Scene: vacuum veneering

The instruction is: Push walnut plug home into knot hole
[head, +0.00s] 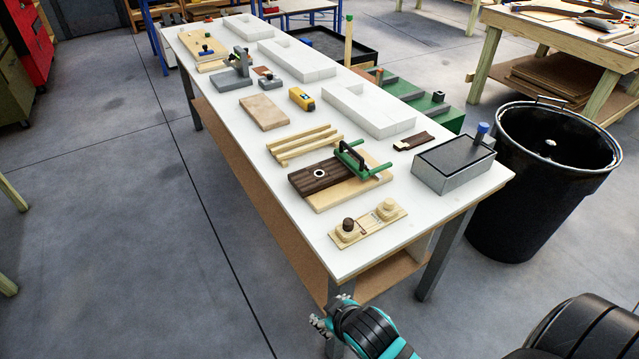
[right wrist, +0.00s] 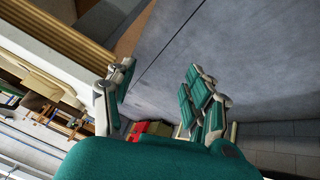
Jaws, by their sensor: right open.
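A dark brown board (head: 322,177) lies on a pale board near the front of the white table. A white-rimmed round hole (head: 319,174), apparently the knot hole, shows in it. A dark round piece (head: 348,224), probably the walnut plug, sits on a pale block in a small wooden tray (head: 368,231) at the table's front edge. My right gripper (head: 331,314) is low in front of the table, apart from these things. In the right wrist view its fingers (right wrist: 162,75) are spread with nothing between them. My left gripper is not in view.
A green clamp (head: 360,163) with a black handle stands at the dark board's right end. A grey box (head: 453,164) with a dark top stands at the right edge. Slatted wood (head: 305,144) lies behind the board. A black bin (head: 545,200) stands right of the table.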

